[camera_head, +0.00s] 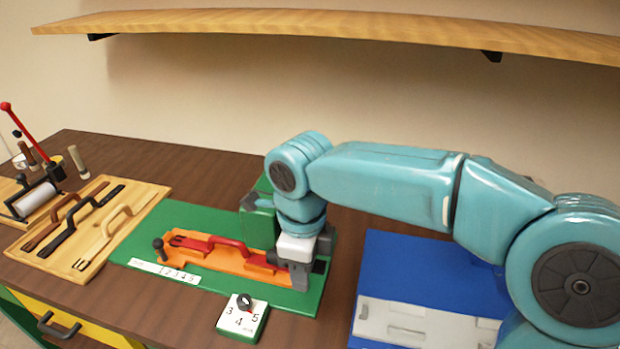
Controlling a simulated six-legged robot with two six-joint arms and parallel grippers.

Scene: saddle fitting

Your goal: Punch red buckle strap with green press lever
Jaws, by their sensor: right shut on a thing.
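The red buckle strap (213,243) lies flat in the orange fixture (232,262) on the green base board (147,245), its raised handle free. The green press (259,226) stands at the strap's right end, partly behind my right arm. My right gripper (301,274) is low at the front of the press, right of the strap. It is shut on what appears to be the press lever, though the fingers and arm hide most of the grasped part. The strap's right end is also covered. My left gripper is out of view.
A wooden board (150,196) with brown, black and tan straps lies at left, beside a tool with a red lever (18,122). A numbered dial (243,317) sits in front. A blue tray (425,270) is at right. A shelf (330,25) hangs above.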

